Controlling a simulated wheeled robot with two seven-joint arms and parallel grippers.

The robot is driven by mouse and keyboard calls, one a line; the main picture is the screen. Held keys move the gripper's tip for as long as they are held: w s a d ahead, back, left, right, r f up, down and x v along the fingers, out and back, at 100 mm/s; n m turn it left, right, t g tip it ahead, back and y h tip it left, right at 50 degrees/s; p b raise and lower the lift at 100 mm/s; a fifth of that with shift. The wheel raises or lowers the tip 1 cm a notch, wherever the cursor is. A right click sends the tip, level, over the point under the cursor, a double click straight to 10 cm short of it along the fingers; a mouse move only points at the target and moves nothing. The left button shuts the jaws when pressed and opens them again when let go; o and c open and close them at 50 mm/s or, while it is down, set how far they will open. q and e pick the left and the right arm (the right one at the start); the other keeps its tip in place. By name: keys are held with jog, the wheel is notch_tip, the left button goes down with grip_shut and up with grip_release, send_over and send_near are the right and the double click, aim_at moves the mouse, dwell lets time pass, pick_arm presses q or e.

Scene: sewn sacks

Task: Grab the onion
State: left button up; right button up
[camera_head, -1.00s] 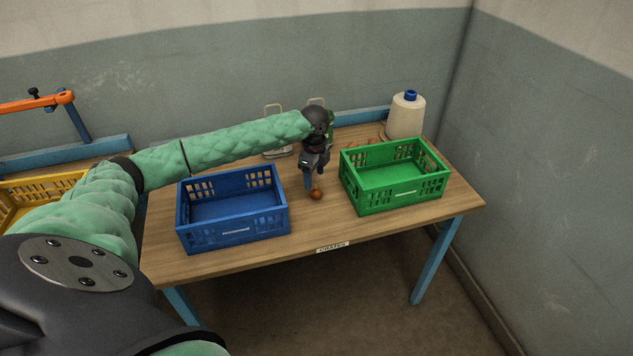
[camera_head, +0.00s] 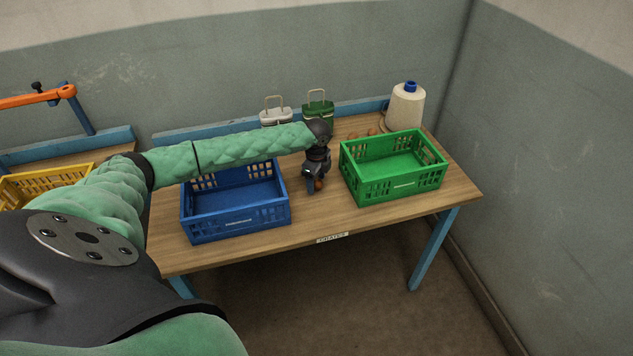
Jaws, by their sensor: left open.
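The onion (camera_head: 319,184) is a small reddish-brown ball on the wooden table, between the blue crate and the green crate. My left gripper (camera_head: 314,186) points down at the onion, with its fingers close beside or around it. The fingers partly hide the onion, and I cannot tell whether they touch it. The left gripper is open. My right gripper is not in view.
The blue crate (camera_head: 236,222) stands left of the gripper and the green crate (camera_head: 403,187) right; both look empty. The table (camera_head: 330,215) is clear in front.

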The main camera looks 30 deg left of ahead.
pick_arm(q)
jog(key=shift+f, duration=0.35)
jog(key=c, duration=1)
jog(key=shift+r, duration=0.15)
